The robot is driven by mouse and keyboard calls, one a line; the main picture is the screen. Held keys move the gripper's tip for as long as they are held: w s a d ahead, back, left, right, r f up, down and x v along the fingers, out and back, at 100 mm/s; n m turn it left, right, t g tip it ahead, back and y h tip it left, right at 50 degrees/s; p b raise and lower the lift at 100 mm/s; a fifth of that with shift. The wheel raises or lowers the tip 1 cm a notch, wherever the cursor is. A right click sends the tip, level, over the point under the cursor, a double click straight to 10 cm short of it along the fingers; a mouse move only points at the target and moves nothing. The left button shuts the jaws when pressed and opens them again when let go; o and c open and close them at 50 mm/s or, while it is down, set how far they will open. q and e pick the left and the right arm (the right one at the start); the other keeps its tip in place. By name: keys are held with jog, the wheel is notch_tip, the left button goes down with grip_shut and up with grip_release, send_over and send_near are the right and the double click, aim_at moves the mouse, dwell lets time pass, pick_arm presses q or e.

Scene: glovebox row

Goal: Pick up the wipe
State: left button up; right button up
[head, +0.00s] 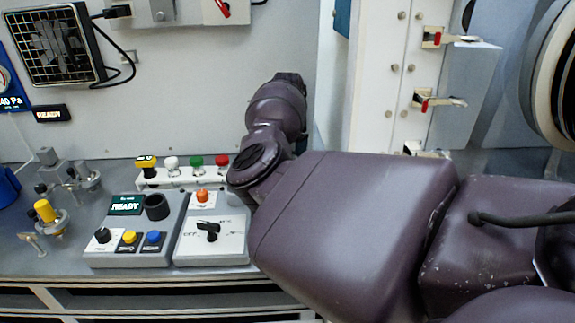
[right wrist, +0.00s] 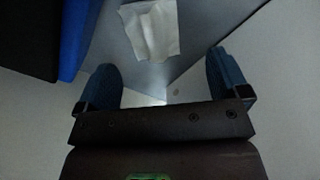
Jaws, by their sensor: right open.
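The wipe is beyond the fingertips, closer to the left finger's side, and appears apart from both. In the head view my arm fills the middle and right, and its gripper is hidden behind it. The wipe does not show in the head view. My left gripper is in neither view.
A black and blue object (right wrist: 72,38) stands left of the wipe. In the head view, two control boxes (head: 136,228) (head: 212,235) sit on the bench, with a row of coloured buttons (head: 183,178) behind and valve fittings (head: 48,215) at left. A latched panel (head: 390,75) stands at right.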

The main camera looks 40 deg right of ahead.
jog(key=f, duration=0.3)
jog(key=s+f, duration=0.1)
jog(key=f, duration=0.1)
jog(key=shift+a+f+b, duration=0.1)
jog(key=shift+a+b, duration=0.1)
jog(key=shift+b, duration=0.1)
jog(key=c, duration=1)
